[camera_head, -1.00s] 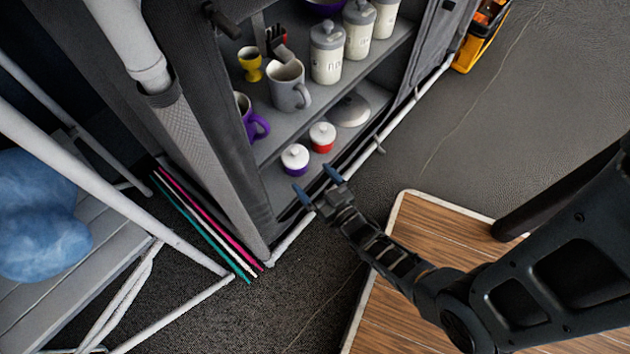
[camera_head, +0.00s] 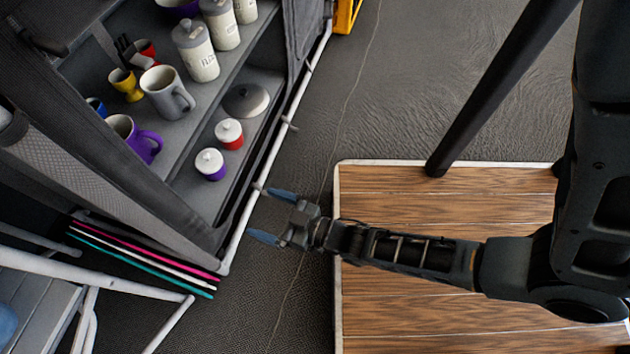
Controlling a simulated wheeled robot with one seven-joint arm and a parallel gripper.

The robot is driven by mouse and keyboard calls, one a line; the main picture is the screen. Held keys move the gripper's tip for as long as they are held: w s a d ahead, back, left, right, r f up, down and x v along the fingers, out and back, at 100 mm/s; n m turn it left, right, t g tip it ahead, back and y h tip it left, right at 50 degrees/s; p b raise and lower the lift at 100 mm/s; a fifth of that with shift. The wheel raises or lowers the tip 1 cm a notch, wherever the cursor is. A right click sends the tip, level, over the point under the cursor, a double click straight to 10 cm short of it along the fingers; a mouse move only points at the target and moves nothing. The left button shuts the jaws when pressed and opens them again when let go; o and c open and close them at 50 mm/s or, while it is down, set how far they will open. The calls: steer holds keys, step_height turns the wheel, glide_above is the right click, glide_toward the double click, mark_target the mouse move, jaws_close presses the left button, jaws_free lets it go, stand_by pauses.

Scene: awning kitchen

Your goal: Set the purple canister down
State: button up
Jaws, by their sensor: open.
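The purple canister (camera_head: 210,164) with a white lid stands upright on the lower shelf (camera_head: 196,197) of the grey cabinet, near the shelf's front edge. My gripper (camera_head: 264,214) is open and empty. Its two blue fingertips point left toward the cabinet, in front of the white frame rail and to the right of and below the canister in the picture. The gripper is apart from the canister.
A red canister (camera_head: 229,133) stands just behind the purple one, with a grey lid (camera_head: 245,101) beyond. Mugs and jars (camera_head: 196,50) fill the upper shelf. A white rail (camera_head: 262,172) runs along the cabinet front. A wooden table (camera_head: 440,205) lies under my arm.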

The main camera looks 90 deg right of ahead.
steer(key=s+a+r+n+y, duration=0.1)
steer(key=s+a+r+y, duration=0.1)
steer(key=r, duration=0.7)
steer(key=s+a+r+n+y, duration=0.1)
steer(key=s+a+r+y, duration=0.1)
steer(key=s+r, duration=0.3)
steer(key=s+a+r+n+g+y, duration=0.1)
steer(key=s+a+r+n+y, duration=0.1)
steer(key=r, duration=1.2)
steer(key=shift+s+a, duration=0.5)
steer(key=shift+s, duration=0.2)
steer(key=shift+d, duration=0.15)
